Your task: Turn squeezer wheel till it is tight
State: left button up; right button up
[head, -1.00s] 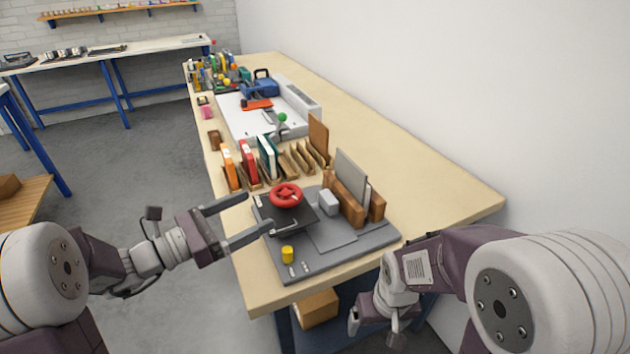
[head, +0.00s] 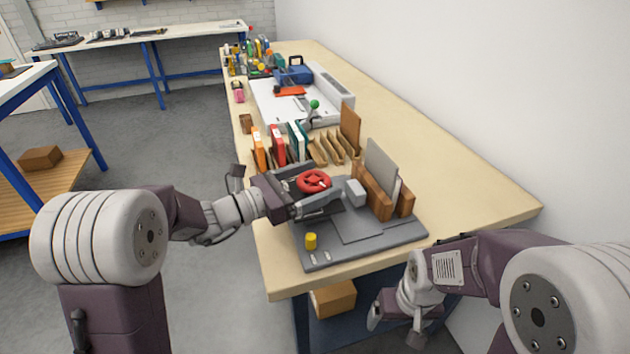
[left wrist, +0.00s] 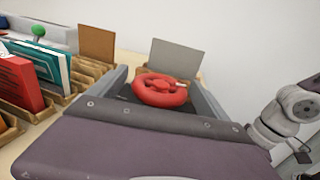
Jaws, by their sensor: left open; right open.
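The red squeezer wheel (head: 313,181) lies flat on top of the dark squeezer on the grey base board (head: 345,250). It also shows in the left wrist view (left wrist: 160,90). My left gripper (head: 318,188) is open, with one finger on each side of the wheel. Whether the fingers touch the rim cannot be told. My right gripper (head: 393,312) is open, hanging low beside the table's front edge, apart from the wheel.
A grey block (head: 355,193) and a wooden holder with grey boards (head: 380,165) stand right of the wheel. A book rack (head: 330,148) is behind. The table's right side (head: 470,200) is clear.

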pick_arm(q)
jog(key=c, duration=1.4)
jog(key=shift+o, duration=0.2)
jog(key=m+g+h+p, duration=0.1)
jog(key=g+p, duration=0.1)
jog(key=m+g+h+p, duration=0.1)
jog(key=m+g+p, duration=0.1)
jog(key=shift+r+g, duration=0.3)
jog(key=shift+r, duration=0.05)
jog(key=shift+m+g+p, duration=0.45)
jog(key=shift+m+g, duration=0.05)
jog(key=shift+g, duration=0.1)
jog(key=shift+f+m+g, duration=0.25)
jog(key=shift+m+g, duration=0.05)
jog(key=shift+g, duration=0.1)
jog(key=shift+s, duration=0.1)
jog(key=o, duration=1.4)
jog(key=shift+c, duration=0.2)
jog(key=shift+a, duration=0.15)
